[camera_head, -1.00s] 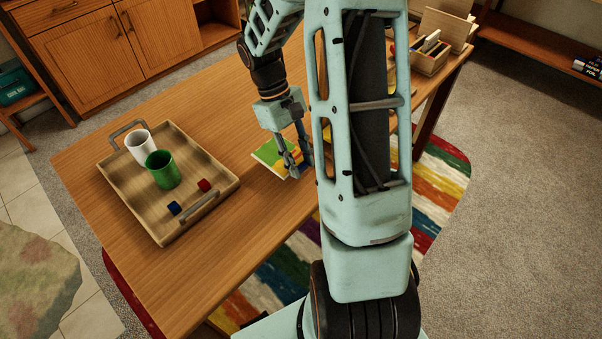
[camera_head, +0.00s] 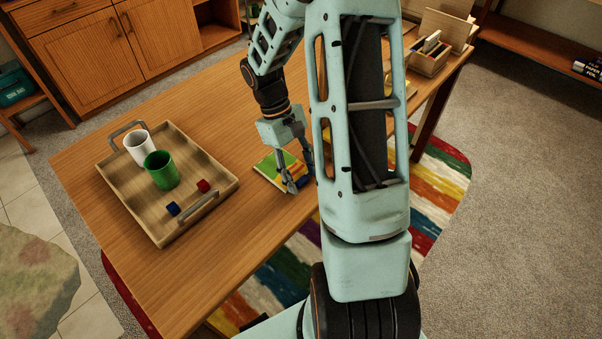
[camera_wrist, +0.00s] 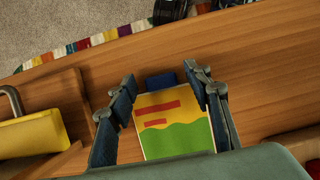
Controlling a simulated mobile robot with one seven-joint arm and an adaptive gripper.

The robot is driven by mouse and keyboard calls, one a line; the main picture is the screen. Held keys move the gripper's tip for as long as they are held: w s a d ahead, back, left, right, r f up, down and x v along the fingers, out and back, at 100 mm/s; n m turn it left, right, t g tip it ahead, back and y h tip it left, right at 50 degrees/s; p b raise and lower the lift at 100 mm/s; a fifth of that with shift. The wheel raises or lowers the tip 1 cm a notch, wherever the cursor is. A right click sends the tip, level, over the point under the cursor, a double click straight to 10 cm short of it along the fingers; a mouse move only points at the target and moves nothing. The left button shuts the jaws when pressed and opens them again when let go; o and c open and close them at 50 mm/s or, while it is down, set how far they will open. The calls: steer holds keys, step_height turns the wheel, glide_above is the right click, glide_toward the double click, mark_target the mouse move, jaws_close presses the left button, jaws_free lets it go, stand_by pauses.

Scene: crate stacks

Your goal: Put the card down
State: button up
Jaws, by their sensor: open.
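The card (camera_head: 266,167), green and yellow with red marks, appears to lie flat on the wooden table near its front edge. In the wrist view the card (camera_wrist: 172,126) shows face up between my fingers, its near end hidden by my gripper body. My gripper (camera_head: 296,183) points down over the card, partly covering it in the head view. In the wrist view my gripper (camera_wrist: 160,92) is open, with its fingers spread on either side of the card. I cannot tell whether a finger still touches the card's edges.
A wooden tray (camera_head: 116,188) on the left holds a white cup (camera_head: 140,147), a green cup (camera_head: 161,170), a blue cube (camera_head: 173,208) and a red cube (camera_head: 203,186). A wooden organiser (camera_head: 431,63) stands at the far right. Bare table (camera_head: 215,130) lies between tray and card.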

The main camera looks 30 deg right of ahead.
steer(key=p+v, duration=0.1)
steer(key=v, duration=1.1)
steer(key=shift+r+p, duration=0.2)
steer(key=shift+p, duration=0.15)
steer(key=shift+s, duration=0.1)
